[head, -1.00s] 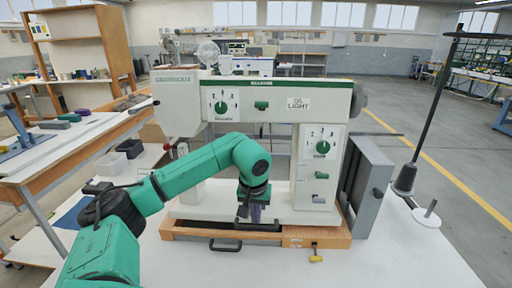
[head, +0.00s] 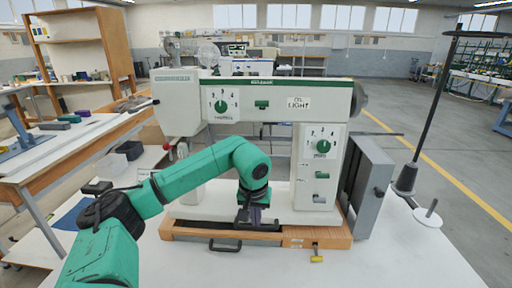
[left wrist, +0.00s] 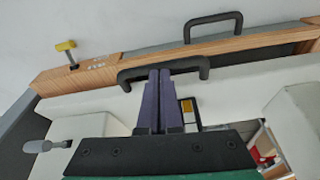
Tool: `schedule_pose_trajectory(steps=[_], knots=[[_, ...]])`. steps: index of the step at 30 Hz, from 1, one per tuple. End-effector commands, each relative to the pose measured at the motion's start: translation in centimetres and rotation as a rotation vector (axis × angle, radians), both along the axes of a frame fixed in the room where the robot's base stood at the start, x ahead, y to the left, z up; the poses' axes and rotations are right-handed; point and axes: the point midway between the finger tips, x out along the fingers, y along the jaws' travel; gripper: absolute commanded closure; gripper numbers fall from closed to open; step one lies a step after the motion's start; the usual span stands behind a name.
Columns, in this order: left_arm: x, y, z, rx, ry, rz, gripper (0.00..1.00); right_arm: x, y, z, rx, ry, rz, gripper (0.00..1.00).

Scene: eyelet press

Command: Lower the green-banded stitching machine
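The white stitching machine (head: 228,88) with a green band along its top stands in a wooden base (head: 194,234) on the white table. A dark gap shows between the front of its bed and the base. A black bar handle (left wrist: 190,68) is fixed at the bed's front edge in the left wrist view. My left gripper (left wrist: 158,76) has its purple fingers pressed together at this handle, overlapping the bar. The bar runs across behind the fingers, so I cannot see a grip around it. In the head view my left gripper (head: 250,215) hides part of the bed. My right gripper is out of view.
A second black handle (head: 225,247) sits on the base front, with a yellow-knobbed pin (head: 316,257) to its right. A grey panel (head: 367,190) and a thread stand (head: 405,177) stand right of the machine. The table front is clear.

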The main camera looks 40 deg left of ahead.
Motion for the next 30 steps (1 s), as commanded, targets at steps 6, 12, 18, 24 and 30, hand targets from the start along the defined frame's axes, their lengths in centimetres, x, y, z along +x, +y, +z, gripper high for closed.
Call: schedule_pose_trajectory(steps=[6, 12, 18, 24, 30], knots=[[-0.2, -0.1, -1.0, 0.000, 0.013, -0.002, 1.00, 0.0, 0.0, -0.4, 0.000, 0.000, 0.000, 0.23], [-0.2, -0.1, -1.4, 0.000, 0.010, -0.001, 1.00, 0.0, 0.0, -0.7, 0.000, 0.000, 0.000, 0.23], [-0.1, 0.0, -1.7, 0.001, 0.009, 0.000, 1.00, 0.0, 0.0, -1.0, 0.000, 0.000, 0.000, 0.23], [-0.1, 0.0, -2.1, 0.002, 0.009, 0.000, 1.00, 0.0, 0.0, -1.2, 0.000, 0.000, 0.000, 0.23], [-0.1, 0.0, -2.6, 0.002, 0.009, 0.000, 1.00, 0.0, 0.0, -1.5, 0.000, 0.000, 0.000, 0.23]])
